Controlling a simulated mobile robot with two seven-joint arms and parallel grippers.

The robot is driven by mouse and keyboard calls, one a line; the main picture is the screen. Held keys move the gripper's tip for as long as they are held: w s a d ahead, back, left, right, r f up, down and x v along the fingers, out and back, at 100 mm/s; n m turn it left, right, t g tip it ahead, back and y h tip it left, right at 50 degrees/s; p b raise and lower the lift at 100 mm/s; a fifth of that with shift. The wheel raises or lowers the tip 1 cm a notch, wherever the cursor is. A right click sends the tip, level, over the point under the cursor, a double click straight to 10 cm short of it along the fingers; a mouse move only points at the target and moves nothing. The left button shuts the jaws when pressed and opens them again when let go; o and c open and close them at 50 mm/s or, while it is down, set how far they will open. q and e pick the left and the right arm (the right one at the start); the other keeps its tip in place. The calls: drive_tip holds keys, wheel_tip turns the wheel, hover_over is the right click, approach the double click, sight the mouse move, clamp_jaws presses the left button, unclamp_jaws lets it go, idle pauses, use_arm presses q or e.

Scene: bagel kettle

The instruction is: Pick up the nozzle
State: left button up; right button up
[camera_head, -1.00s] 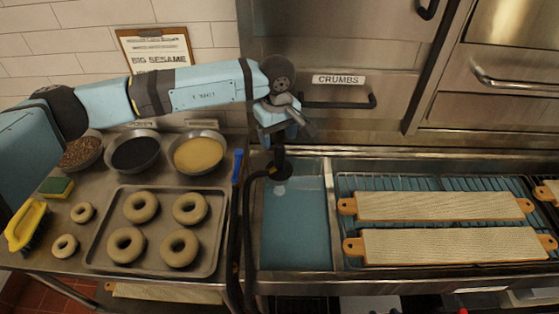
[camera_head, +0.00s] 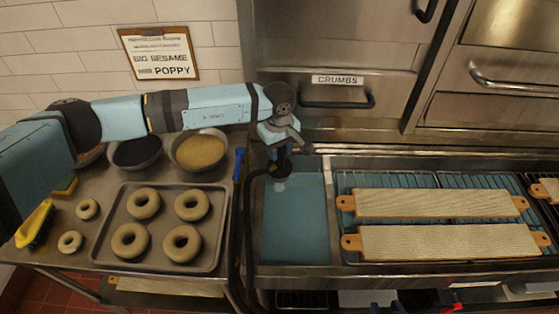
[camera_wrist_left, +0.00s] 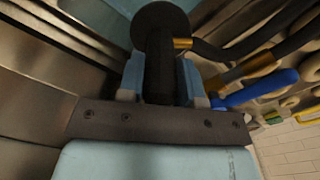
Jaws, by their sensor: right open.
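The nozzle (camera_head: 281,169) is a dark sprayer with a round black head. It is at the back left of the blue water basin, under my left gripper (camera_head: 279,154). In the left wrist view, the nozzle's black body (camera_wrist_left: 160,75) stands between the light-blue fingers of my left gripper (camera_wrist_left: 161,82). The fingers lie close against both sides, and the wide head is beyond their tips. A dark hose with a brass-coloured fitting (camera_wrist_left: 182,43) runs off to the right. My right gripper is not in view.
A tray (camera_head: 100,235) of bagels and bowls of toppings stand on the left table. The water basin (camera_head: 295,225) is in the middle. Two boards (camera_head: 435,204) (camera_head: 450,242) lie over the rack to its right. A blue-handled tool (camera_head: 238,163) hangs between table and basin.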

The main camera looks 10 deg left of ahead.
use_arm(q)
clamp_jaws()
drive_tip(key=shift+r, duration=0.1)
drive_tip(key=shift+r, duration=0.2)
wheel_tip(320, 180, up, 20)
drive_tip(key=b, duration=0.3)
drive_tip(key=shift+f, duration=0.25)
